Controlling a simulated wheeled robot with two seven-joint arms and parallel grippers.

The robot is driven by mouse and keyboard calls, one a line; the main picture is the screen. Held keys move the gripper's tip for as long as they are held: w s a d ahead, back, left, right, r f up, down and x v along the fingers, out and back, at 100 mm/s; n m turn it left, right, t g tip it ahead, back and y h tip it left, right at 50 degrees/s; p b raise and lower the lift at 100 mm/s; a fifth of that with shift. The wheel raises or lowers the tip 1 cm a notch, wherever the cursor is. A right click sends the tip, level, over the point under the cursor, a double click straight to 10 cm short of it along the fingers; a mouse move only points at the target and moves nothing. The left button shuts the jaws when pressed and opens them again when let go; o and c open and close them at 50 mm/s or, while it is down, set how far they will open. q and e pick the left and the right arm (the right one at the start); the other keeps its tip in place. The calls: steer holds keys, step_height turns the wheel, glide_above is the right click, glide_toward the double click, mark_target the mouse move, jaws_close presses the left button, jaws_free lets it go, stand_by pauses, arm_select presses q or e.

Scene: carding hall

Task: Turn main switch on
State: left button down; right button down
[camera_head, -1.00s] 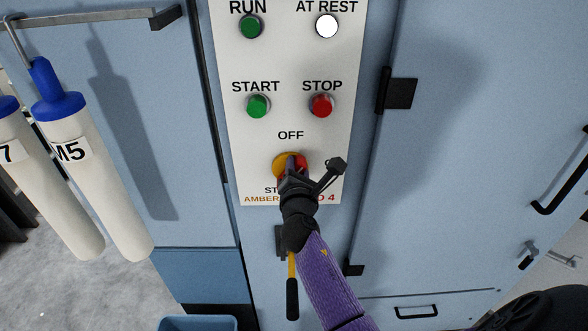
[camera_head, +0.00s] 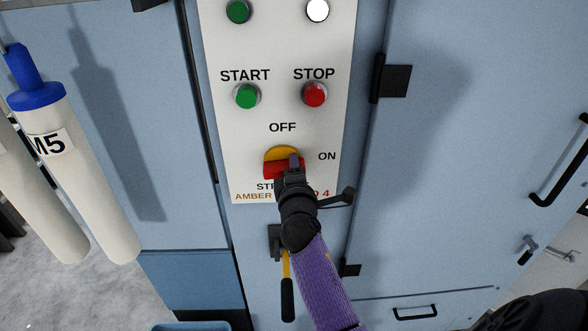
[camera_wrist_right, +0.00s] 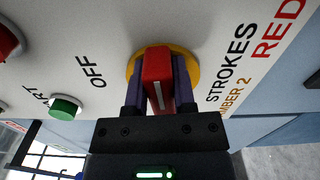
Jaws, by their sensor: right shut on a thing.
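The main switch has a red handle (camera_head: 272,171) on a round yellow plate (camera_head: 279,152), low on the white control panel (camera_head: 230,140). OFF is printed above it and ON to its right. My right gripper (camera_head: 292,164) is shut on the handle and hides part of it. In the right wrist view the two fingers stand on either side of the red handle (camera_wrist_right: 158,66), with a white line along its front. The handle lies roughly sideways, across the OFF direction, in line with ON. My left gripper is not in view.
A green START button (camera_head: 247,96) and a red STOP button (camera_head: 314,94) sit above the switch. A yellow lever with a black grip (camera_head: 287,300) hangs below. A cabinet door with a black hinge (camera_head: 392,80) is at right. White M5 cylinder (camera_head: 88,190) hangs at left.

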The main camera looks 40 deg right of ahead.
steer(key=shift+f+m, duration=0.2)
steer(key=shift+m, duration=0.4)
steer(key=shift+c, duration=2.2)
jaws_free()
